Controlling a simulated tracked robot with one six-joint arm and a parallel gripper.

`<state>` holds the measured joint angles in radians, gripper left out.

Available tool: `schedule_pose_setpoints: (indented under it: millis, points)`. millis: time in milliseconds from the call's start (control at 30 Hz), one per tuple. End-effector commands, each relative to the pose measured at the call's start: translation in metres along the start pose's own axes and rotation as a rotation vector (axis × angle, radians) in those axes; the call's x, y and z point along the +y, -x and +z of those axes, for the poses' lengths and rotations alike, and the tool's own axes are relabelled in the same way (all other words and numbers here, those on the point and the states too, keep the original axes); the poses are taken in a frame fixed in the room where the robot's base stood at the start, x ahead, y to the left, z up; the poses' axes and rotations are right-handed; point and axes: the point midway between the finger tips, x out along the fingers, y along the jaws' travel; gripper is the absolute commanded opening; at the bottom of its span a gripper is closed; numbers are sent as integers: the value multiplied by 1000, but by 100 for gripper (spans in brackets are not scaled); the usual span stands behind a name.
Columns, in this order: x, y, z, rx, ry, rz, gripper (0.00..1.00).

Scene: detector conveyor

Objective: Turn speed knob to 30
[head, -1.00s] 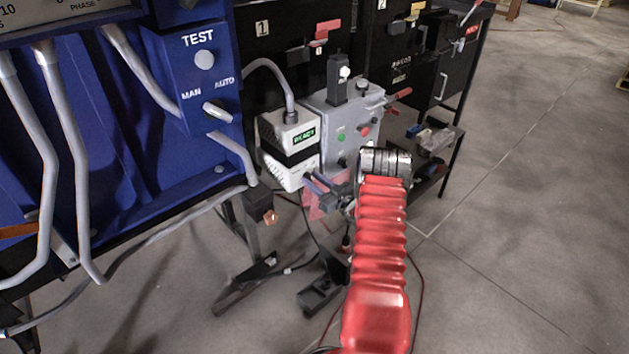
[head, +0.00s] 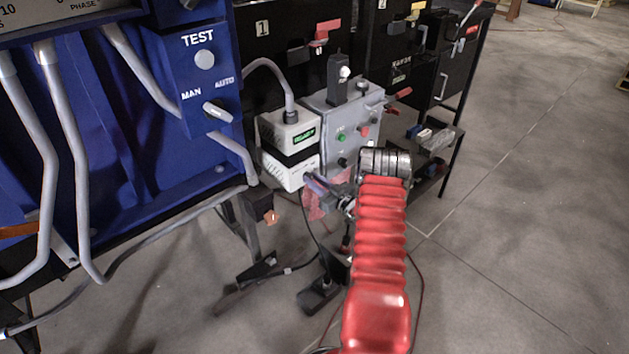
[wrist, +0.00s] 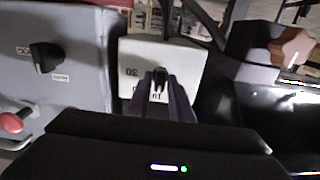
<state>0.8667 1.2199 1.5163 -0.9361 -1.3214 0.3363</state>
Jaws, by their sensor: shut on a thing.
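The white detector box (head: 292,172), with a green lit display on its upper part, stands left of the grey control panel (head: 351,120). In the wrist view the white box face (wrist: 190,62) shows an upside-down "30" mark left of my fingers and part of another label below. My gripper (head: 309,178) reaches the lower part of this face. In the wrist view its two dark fingers (wrist: 160,84) are shut on the small black speed knob (wrist: 160,73). The fingers cover most of the knob, so its pointer cannot be read.
The grey panel carries a black selector (wrist: 46,57) and a red button (wrist: 14,122) close to the left of my gripper in the wrist view. A blue cabinet (head: 150,80) with grey conduits stands at left. Open floor (head: 530,200) lies to the right.

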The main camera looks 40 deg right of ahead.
Motion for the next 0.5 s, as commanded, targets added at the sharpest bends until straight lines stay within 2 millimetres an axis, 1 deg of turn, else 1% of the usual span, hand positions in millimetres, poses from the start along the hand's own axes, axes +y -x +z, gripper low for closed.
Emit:
schedule_pose_setpoints:
  millis: [267,500]
  points:
    - [2,1,0,1,-94,4,0]
    - [2,1,0,1,-263,3,0]
